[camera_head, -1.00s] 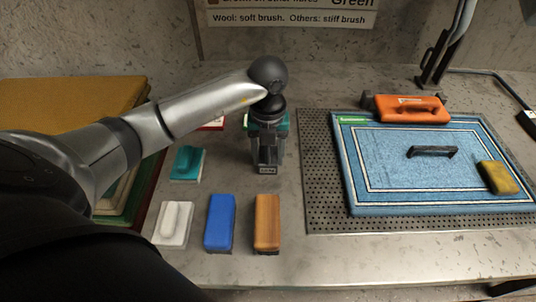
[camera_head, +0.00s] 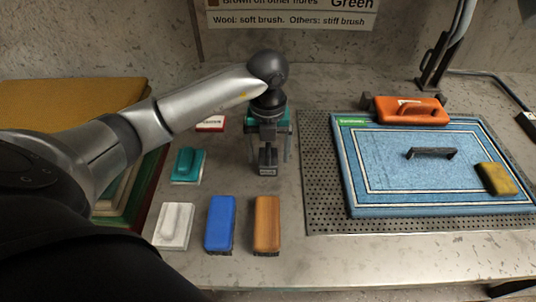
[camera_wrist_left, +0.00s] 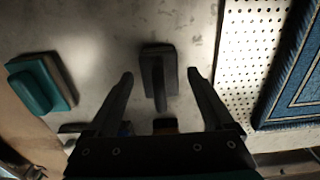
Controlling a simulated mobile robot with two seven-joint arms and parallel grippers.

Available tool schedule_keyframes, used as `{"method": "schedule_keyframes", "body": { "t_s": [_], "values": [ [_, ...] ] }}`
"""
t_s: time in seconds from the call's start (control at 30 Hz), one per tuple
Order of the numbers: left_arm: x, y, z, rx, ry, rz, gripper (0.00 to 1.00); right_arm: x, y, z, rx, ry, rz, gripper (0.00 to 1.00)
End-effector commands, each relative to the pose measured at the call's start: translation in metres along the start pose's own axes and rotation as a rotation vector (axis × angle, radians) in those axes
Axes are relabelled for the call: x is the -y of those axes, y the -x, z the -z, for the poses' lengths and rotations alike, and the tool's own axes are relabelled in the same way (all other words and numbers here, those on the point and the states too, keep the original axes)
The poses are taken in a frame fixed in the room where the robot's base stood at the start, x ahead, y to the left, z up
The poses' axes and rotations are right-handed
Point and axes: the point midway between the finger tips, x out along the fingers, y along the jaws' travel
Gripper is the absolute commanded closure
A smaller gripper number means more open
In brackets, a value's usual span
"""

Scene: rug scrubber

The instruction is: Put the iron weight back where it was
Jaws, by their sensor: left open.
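The iron weight (camera_head: 267,158), a small dark block with a raised grip and a pale label on its front, stands on the bench left of the perforated mat. It also shows in the left wrist view (camera_wrist_left: 158,72). My left gripper (camera_head: 269,152) is above it and open, with one finger on each side. In the left wrist view the fingers (camera_wrist_left: 160,80) are spread wide, with clear gaps between them and the weight. My right gripper is not in view.
Blue (camera_head: 220,222), orange-brown (camera_head: 267,222), white (camera_head: 174,225) and teal (camera_head: 188,163) brushes stand nearby. A blue rug (camera_head: 385,190) lies on the perforated mat (camera_head: 322,205), bearing an orange tool (camera_head: 410,110), a black handle (camera_head: 432,153) and a yellow sponge (camera_head: 497,178).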

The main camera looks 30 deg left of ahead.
Motion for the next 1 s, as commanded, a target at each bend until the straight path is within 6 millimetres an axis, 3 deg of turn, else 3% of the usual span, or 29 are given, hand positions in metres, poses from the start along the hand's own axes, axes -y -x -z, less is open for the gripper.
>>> {"method": "schedule_keyframes", "body": {
  "t_s": [0.2,0.43,0.63,1.0],
  "values": [
    [0.000,0.052,-0.001,0.006,-0.001,0.002,0.14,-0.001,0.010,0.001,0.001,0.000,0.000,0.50],
    [0.000,0.092,-0.001,0.004,-0.001,0.002,0.14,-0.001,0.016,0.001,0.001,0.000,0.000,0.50],
    [0.000,0.105,0.000,0.001,0.000,0.000,0.14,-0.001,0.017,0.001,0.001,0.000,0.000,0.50],
    [0.000,0.106,0.000,0.000,0.000,0.000,0.14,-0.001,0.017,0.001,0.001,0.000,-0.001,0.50]
  ]
}}
